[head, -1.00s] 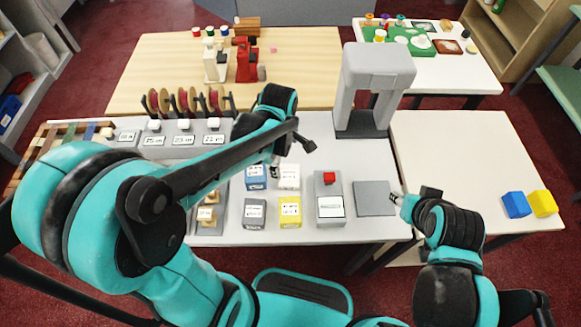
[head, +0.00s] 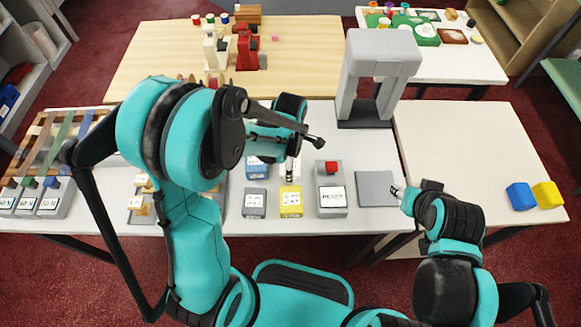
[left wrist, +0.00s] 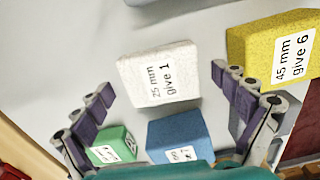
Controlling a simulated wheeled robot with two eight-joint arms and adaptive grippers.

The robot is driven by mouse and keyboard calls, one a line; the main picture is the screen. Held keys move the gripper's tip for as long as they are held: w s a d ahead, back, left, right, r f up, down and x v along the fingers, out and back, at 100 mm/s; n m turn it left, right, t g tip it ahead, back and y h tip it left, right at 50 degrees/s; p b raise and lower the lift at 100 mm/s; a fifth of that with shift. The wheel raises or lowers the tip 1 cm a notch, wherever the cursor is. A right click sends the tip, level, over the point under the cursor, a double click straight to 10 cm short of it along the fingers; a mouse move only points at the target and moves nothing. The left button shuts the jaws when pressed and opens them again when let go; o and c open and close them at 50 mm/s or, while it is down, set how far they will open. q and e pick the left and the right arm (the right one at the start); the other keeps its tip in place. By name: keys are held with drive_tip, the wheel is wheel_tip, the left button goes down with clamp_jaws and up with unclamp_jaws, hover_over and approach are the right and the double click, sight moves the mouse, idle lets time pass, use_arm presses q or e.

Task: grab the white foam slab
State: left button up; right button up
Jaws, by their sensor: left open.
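In the head view the left gripper (head: 290,169) is over the slab's place and hides most of the slab. My right gripper (head: 396,190) is at the right edge of a grey square plate (head: 376,188), away from the slab; its fingers are too small to read.
Near the slab are a yellow block (left wrist: 268,52), a blue block (left wrist: 180,138) and a green block (left wrist: 112,146). In the head view a grey block (head: 255,203) and a red-button box (head: 331,198) are close. A grey arch stand (head: 378,60) is behind; the right table (head: 455,150) is mostly clear.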

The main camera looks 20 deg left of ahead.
use_arm(q)
drive_tip(key=shift+r, duration=0.1)
drive_tip(key=c, duration=1.1)
drive_tip(key=shift+c, duration=0.2)
